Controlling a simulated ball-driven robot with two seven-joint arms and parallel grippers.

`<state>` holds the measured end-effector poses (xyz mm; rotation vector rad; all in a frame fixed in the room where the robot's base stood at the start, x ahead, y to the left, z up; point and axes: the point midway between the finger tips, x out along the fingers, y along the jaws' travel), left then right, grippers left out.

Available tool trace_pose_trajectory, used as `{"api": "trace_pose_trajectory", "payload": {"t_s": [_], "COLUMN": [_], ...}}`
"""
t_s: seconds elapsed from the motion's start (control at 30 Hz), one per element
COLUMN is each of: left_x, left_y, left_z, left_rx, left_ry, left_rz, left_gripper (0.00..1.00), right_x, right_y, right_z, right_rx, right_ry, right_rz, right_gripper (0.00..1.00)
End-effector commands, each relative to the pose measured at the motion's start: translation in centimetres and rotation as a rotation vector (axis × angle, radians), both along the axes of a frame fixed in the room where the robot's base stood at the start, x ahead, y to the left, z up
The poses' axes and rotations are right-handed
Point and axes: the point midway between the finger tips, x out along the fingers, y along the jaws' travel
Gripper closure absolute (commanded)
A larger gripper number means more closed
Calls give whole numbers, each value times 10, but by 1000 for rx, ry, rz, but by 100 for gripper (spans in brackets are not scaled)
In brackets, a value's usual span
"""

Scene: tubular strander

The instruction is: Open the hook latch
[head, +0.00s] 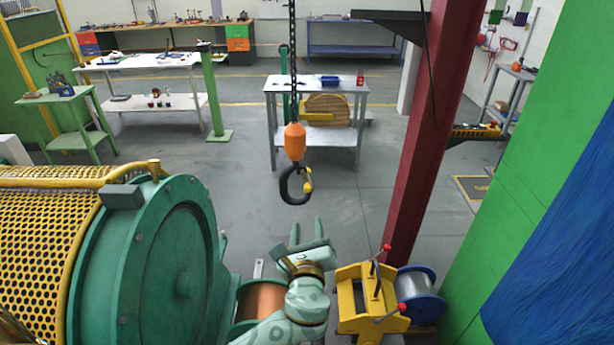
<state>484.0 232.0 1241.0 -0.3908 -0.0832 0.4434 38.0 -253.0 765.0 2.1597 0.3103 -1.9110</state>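A black crane hook (290,190) hangs under an orange block (295,141) on a dark chain in the middle of the head view. Its small yellow latch (308,181) sits at the right side of the hook, at its mouth. The latch is too small to tell how far it stands open or shut. My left gripper (308,227) is below the hook in the picture, fingers pointing up and away from me. The two fingers are apart with nothing between them, and they do not touch the hook. My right gripper is not in view.
A large green drum machine with a yellow mesh guard (40,250) fills the lower left. A copper spool (262,300), a yellow stand (365,300) and a grey-blue spool (418,292) lie near my arm. A red column (420,150) rises on the right. Open floor surrounds the hook.

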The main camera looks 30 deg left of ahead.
Motion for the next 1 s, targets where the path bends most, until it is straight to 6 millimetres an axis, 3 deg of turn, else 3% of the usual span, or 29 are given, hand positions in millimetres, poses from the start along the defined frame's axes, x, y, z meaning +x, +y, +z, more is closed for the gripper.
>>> {"api": "trace_pose_trajectory", "payload": {"t_s": [0.17,0.63,0.8,1.0], "left_x": [19,120,140,146], "left_y": [10,58,67,71], "left_z": [5,4,2,2], "left_rx": [14,10,8,7], "left_ry": [-6,-4,-3,-2], "left_rz": [4,3,1,2], "left_gripper": [62,62,62,62], "right_x": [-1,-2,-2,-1], "right_y": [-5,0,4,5], "right_z": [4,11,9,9], "right_rx": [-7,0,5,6], "right_ry": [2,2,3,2], "right_rz": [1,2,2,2], "right_gripper": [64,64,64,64]}}
